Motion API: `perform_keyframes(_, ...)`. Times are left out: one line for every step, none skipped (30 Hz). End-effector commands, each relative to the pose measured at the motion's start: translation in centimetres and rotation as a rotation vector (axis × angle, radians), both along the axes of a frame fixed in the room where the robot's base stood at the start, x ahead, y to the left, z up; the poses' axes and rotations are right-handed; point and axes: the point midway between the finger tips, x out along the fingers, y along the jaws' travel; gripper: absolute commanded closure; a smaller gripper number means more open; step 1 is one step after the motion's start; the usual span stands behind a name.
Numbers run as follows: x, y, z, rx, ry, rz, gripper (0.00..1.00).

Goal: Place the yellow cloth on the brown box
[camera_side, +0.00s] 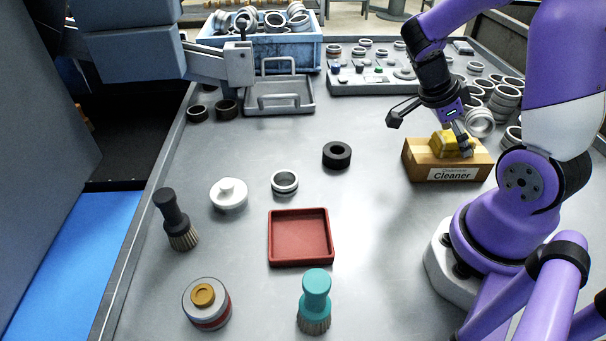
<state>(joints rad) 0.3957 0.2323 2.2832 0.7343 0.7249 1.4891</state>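The yellow cloth (441,146) lies on top of the brown box (418,163), which has a white "Cleaner" label on its front. My gripper (428,130) is just above the box, with its fingers spread wide apart. One finger is out to the left, clear of the box, and the other is at the right part of the cloth. Whether that finger touches the cloth I cannot tell. Nothing shows between the fingertips.
The table between box and red tray is clear.

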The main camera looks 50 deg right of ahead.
Motion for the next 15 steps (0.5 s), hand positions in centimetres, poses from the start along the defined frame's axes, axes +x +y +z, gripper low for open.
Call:
perform_keyframes(0.0, 0.0, 0.0, 0.000, 0.000, 0.000, 0.08)
perform_keyframes(0.0, 0.0, 0.0, 0.000, 0.000, 0.000, 0.08)
perform_keyframes(0.0, 0.0, 0.0, 0.000, 0.000, 0.000, 0.08)
perform_keyframes(0.0, 0.0, 0.0, 0.000, 0.000, 0.000, 0.08)
perform_keyframes(0.0, 0.0, 0.0, 0.000, 0.000, 0.000, 0.08)
perform_keyframes(0.0, 0.0, 0.0, 0.000, 0.000, 0.000, 0.08)
perform_keyframes(0.0, 0.0, 0.1, 0.000, 0.000, 0.000, 0.08)
perform_keyframes(0.0, 0.0, 0.2, -0.001, -0.001, 0.000, 0.08)
perform_keyframes(0.1, 0.1, 0.5, -0.001, -0.001, 0.001, 0.08)
perform_keyframes(0.3, 0.1, 0.7, -0.002, -0.002, 0.003, 0.08)
perform_keyframes(0.5, 0.3, 1.0, -0.003, -0.003, 0.004, 0.08)
perform_keyframes(0.8, 0.5, 1.6, -0.004, -0.004, 0.005, 0.08)
perform_keyframes(1.0, 0.7, 2.1, -0.004, -0.004, 0.005, 0.08)
perform_keyframes(1.3, 1.0, 2.6, -0.003, -0.006, 0.005, 0.08)
perform_keyframes(1.6, 1.4, 3.4, -0.003, -0.006, 0.004, 0.08)
